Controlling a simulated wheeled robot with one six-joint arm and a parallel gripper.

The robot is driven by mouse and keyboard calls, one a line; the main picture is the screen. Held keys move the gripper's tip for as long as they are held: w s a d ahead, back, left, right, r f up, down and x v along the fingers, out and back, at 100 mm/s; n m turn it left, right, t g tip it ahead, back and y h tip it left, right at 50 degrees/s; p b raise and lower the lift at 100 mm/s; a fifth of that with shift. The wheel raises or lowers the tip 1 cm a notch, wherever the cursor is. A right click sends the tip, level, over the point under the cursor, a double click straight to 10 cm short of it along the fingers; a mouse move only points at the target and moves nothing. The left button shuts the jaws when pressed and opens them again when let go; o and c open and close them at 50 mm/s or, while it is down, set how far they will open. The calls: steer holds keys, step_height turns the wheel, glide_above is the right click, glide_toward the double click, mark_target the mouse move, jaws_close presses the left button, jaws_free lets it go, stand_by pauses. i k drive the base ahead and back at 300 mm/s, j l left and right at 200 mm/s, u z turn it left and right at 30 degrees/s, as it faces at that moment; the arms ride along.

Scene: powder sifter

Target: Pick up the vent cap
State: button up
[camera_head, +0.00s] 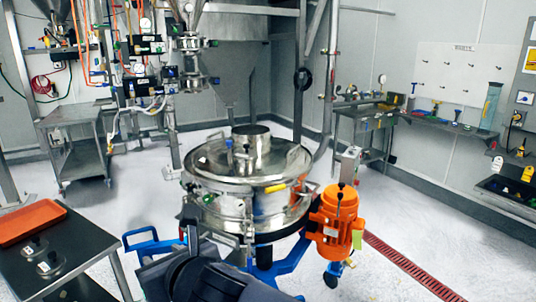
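I cannot single out the vent cap for certain. The round steel sifter (285,205) stands in the middle, with a shiny lid (280,163) on top. A short, wide metal cylinder (251,138) rises from the lid. A small blue-topped fitting (229,146) and a small pale fitting also sit on the lid. Two small metal pieces with upright knobs, a rear one (35,246) and a front one (50,264), rest on the dark table at left. My dark arm fills the bottom centre, in front of the sifter. I cannot make out my gripper's fingers.
An orange tray (30,221) lies on the dark table (85,258). An orange motor (335,225) stands at the sifter's right, above its blue base (291,262). A steel cart (76,150) and a workbench (361,126) stand behind. The floor at right is open, crossed by a red drain grate (410,265).

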mark_target(245, 153)
steer(key=i+l, duration=0.15)
steer(key=l, duration=0.25)
steer(key=i+l+u, duration=0.15)
steer(key=l, duration=0.25)
steer(key=i+l, duration=0.15)
steer(key=l, duration=0.3)
steer(key=i+l+u, duration=0.15)
steer(key=l, duration=0.25)
steer(key=i+l, duration=0.15)
steer(key=l, duration=0.3)
steer(key=i+l+u, duration=0.1)
steer(key=i, duration=0.3)
steer(key=i+l+u, duration=0.15)
steer(key=i, duration=0.3)
steer(key=i+l+u, duration=0.1)
steer(key=i, duration=0.3)
steer(key=i+j, duration=0.1)
steer(key=i, duration=0.2)
